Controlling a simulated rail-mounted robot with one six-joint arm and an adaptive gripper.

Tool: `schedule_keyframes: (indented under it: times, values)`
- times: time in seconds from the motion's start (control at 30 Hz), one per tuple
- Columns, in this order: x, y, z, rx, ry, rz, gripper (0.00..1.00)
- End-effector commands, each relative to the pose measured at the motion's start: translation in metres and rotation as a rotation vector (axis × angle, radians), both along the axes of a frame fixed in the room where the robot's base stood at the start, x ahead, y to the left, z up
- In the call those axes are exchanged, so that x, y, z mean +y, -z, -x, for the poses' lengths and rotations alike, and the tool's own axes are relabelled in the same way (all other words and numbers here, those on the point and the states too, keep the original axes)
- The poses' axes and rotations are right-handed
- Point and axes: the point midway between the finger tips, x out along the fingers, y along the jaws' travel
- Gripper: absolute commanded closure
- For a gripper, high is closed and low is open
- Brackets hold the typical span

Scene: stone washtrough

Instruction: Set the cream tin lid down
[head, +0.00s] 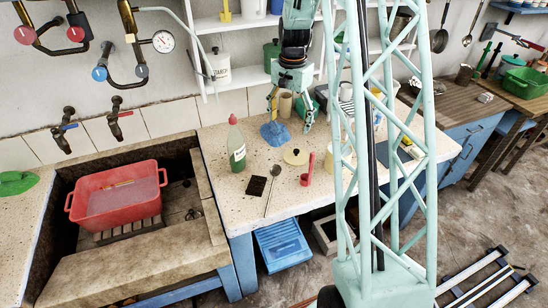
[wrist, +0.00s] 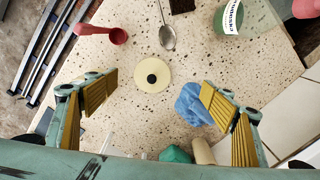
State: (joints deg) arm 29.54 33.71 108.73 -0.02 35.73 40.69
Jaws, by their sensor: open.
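The cream tin lid (head: 296,156) is a flat round disc with a black knob, lying knob up on the speckled counter (head: 228,190). In the wrist view the lid (wrist: 152,64) shows whole, near the middle, with bare counter around it. My gripper (head: 290,116) is open and empty above the counter, behind the lid in the head view. In the wrist view the gripper's yellow-padded fingers (wrist: 160,98) stand wide apart, either side of the lid's lower edge, and do not touch it.
A crumpled blue cloth (wrist: 194,104) lies by the right finger. A red scoop (head: 308,170), a spoon (head: 271,190), a dark square (head: 256,185) and a green bottle (head: 236,148) stand or lie around the lid. A red basin (head: 118,190) sits in the trough.

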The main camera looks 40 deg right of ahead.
Motion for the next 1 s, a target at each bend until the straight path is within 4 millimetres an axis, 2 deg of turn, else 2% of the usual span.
schedule_keyframes:
  times: [0.1, 0.4, 1.0]
  values:
    - [0.019, -0.026, 0.004, -0.011, -0.045, 0.008, 0.24]
    - [0.064, -0.082, 0.018, -0.034, -0.159, 0.024, 0.24]
    - [0.151, -0.178, 0.068, -0.082, -0.385, 0.059, 0.24]
